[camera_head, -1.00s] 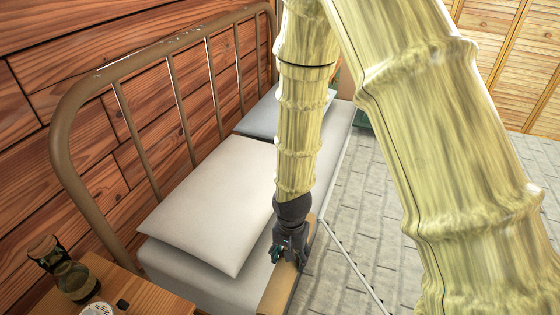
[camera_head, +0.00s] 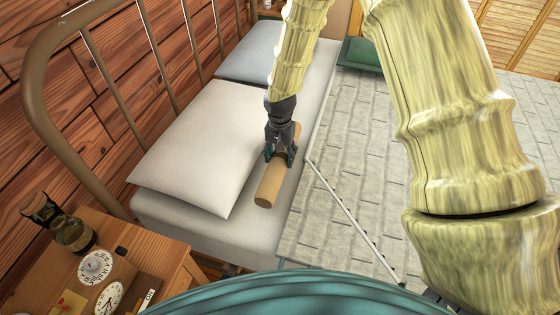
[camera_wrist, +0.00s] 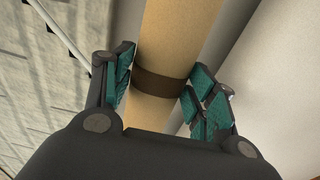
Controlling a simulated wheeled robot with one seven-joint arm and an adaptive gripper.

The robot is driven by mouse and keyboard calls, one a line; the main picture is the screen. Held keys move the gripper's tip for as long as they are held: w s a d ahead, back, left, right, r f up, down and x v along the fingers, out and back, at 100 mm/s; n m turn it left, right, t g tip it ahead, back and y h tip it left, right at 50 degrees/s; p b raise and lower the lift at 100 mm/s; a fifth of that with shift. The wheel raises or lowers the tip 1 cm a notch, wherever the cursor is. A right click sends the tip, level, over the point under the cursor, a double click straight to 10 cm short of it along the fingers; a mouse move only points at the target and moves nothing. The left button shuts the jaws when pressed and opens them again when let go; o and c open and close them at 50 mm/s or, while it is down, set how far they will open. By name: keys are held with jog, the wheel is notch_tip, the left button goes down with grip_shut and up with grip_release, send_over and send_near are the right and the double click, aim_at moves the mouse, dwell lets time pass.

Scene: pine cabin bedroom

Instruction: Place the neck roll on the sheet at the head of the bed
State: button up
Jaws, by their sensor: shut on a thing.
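The neck roll (camera_head: 268,188) is a tan cylinder with a dark brown band, seen close in the wrist view (camera_wrist: 178,40). My gripper (camera_head: 281,155) is shut on it around the band, with a teal-padded finger on each side (camera_wrist: 158,92). The roll is over the strip of white sheet (camera_head: 252,235) between the near pillow and the quilt. I cannot tell whether it touches the sheet. The near white pillow (camera_head: 203,145) lies at the head of the bed, left of the roll.
A blue-grey pillow (camera_head: 250,52) lies farther along. The grey quilt (camera_head: 350,170) covers the bed to the right, with a thin pale rod (camera_head: 352,220) along it. The metal headboard (camera_head: 36,110) stands left.

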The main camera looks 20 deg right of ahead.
aim_at(280, 155)
jog(key=shift+f, duration=1.7)
jog(key=shift+f, duration=0.1)
jog(key=o, duration=1.2)
notch_tip(280, 155, up, 12)
jog(key=shift+r, duration=0.1)
